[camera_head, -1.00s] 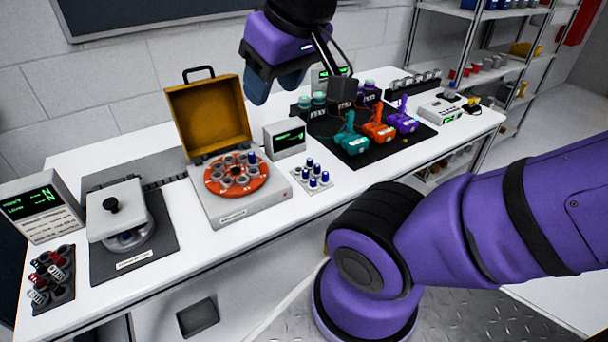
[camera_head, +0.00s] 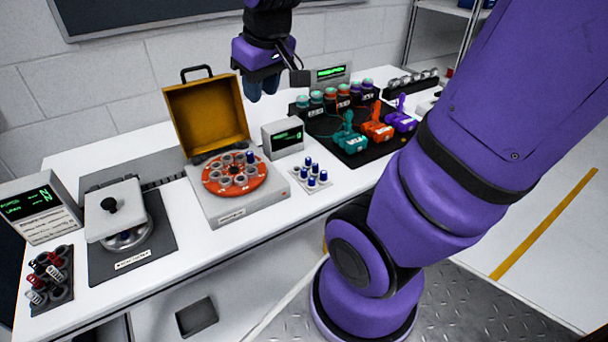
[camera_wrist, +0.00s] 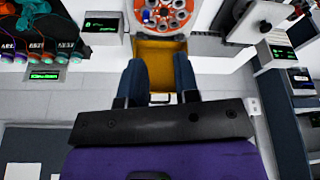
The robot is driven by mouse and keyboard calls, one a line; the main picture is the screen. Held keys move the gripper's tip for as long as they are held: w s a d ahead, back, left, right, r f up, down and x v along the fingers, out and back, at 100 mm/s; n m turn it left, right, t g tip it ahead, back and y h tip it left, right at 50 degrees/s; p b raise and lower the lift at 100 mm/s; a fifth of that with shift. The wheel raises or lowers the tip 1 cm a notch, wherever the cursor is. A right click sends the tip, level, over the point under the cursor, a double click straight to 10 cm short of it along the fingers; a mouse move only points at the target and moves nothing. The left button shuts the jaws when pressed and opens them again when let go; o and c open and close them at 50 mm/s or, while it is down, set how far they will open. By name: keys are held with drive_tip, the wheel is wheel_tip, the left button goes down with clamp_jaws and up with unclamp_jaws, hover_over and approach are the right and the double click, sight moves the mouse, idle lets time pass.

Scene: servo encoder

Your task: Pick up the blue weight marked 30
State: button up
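I cannot make out any weight marked 30 in these views. The nearest blue items are several small blue-capped tubes (camera_head: 312,174) in a white holder on the bench, with no readable mark. One more blue cap (camera_head: 250,157) shows in the orange rotor. At the bench's left end, a dark rack (camera_head: 55,286) holds small red, black and pale striped cylinders; their marks are unreadable. My gripper (camera_head: 262,88) hangs above the back of the bench, right of the yellow lid. In the wrist view my gripper (camera_wrist: 160,66) has its two blue fingers apart with nothing between them.
An orange rotor (camera_head: 236,180) sits in a grey machine with a raised yellow lid (camera_head: 207,113). A small display box (camera_head: 283,138) stands beside it. Teal, orange and purple devices (camera_head: 376,124) stand on a black mat at right. A lidded device (camera_head: 117,214) stands at left.

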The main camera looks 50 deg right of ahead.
drive_tip(key=w+d+f+g, duration=0.2)
drive_tip(key=w+d+f, duration=0.4)
drive_tip(key=d+f, duration=0.35)
drive_tip(key=g, duration=0.1)
hover_over(304, 170)
wheel_tip(304, 170, down, 13)
drive_tip(key=shift+w+f, duration=0.1)
drive_tip(key=shift+f, duration=5.4)
clamp_jaws()
